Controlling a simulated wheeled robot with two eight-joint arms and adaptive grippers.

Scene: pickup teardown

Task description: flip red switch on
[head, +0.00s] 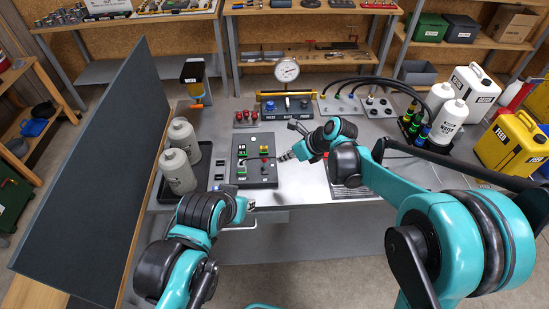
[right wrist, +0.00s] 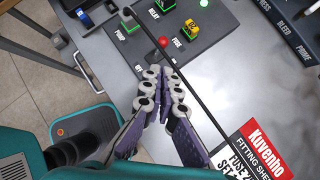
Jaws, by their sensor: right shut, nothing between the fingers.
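The dark switch panel (head: 241,179) lies on the grey workbench in the head view. A red knob (head: 264,150), seemingly the red switch, stands on its right half. In the right wrist view the red knob (right wrist: 163,41) is round and sits just beyond the fingertips, near the FUSE label. My right gripper (head: 284,157) is shut and empty at the panel's right edge; its purple-and-grey fingers (right wrist: 163,75) meet just short of the knob, with a gap. The switch's lever position is too small to tell. My left gripper (head: 250,204) is low, in front of the panel; its jaws are unclear.
A green PUMP switch (right wrist: 131,23) and a yellow-green fuse part (right wrist: 200,30) are near the knob. White bottles (head: 178,171) stand left of the panel. A pressure gauge (head: 287,70) stands behind.

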